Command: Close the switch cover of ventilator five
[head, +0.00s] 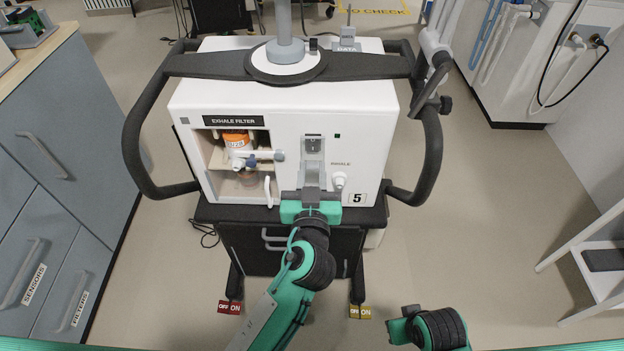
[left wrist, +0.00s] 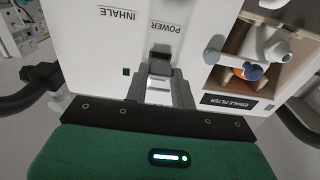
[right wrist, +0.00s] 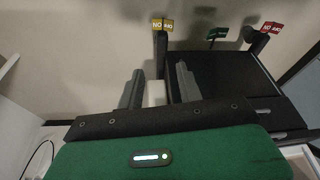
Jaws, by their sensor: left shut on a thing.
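Ventilator five is a white box (head: 375,120) with a "5" label, standing upright in the middle of the head view. Its power switch cover (head: 313,145) is a small grey piece on the front panel; it also shows in the left wrist view (left wrist: 160,67), below the POWER label. My left gripper (head: 312,172) reaches up against the front panel, its fingers shut on the switch cover. The fingers hide part of the cover and the switch. My right gripper (right wrist: 158,92) is open and low in front of the ventilator's cart; a pale block shows between its fingers, apparently behind them.
The exhale filter bay (head: 240,165) is left of the switch, with an orange-topped filter and a blue-tipped valve. A black handle rail (head: 135,140) curves around the ventilator. Grey drawers (head: 50,180) stand left, a white shelf (head: 595,260) right. Red (head: 230,307) and yellow (head: 360,312) tags sit at the cart feet.

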